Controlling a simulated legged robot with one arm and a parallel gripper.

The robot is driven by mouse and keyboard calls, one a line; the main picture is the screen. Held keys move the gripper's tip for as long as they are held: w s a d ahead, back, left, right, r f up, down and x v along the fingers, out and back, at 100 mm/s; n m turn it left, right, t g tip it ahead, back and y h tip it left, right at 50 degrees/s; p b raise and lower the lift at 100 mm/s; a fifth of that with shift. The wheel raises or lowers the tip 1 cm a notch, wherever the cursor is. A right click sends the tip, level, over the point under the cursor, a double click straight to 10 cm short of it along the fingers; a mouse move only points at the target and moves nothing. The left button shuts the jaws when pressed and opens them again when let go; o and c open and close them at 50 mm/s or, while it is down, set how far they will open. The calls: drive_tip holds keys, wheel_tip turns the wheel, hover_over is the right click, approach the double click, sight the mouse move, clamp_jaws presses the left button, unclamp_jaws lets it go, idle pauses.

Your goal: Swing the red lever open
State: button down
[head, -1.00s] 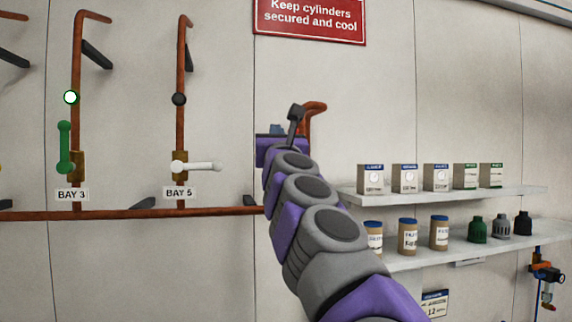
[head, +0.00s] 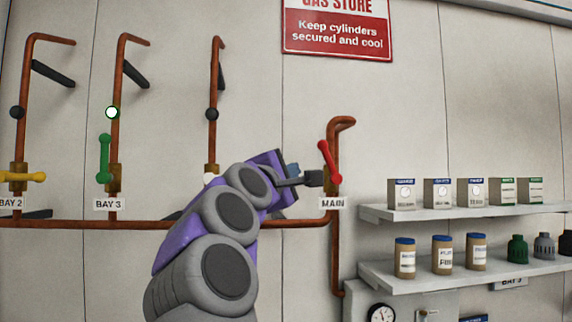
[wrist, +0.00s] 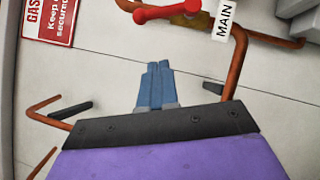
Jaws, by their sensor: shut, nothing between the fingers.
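The red lever (head: 329,161) sits on the copper MAIN pipe, just above the MAIN label (head: 332,203). It stands nearly upright, with its top leaning left. In the wrist view the red lever (wrist: 166,12) lies at the top edge, beyond the fingertips and partly cut off near the label. My gripper (head: 293,170) is left of the lever in the head view, apart from it as far as I can tell. Its blue fingers (wrist: 155,82) are together and empty in the wrist view.
Bay 3 has an upright green lever (head: 104,158) and a lit round lamp (head: 112,112). Bay 2 has a level yellow lever (head: 22,177). My arm hides most of the Bay 5 lever. Shelves (head: 470,212) with boxes and jars stand right of the MAIN pipe.

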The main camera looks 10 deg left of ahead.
sight(329, 162)
drive_tip(key=w+d+r+p, duration=0.3)
drive_tip(key=w+d+p, duration=0.2)
drive_tip(key=w+p, duration=0.2)
drive_tip(key=shift+w+p, duration=0.4)
drive_tip(key=shift+w, duration=0.05)
drive_tip(key=shift+a, duration=0.15)
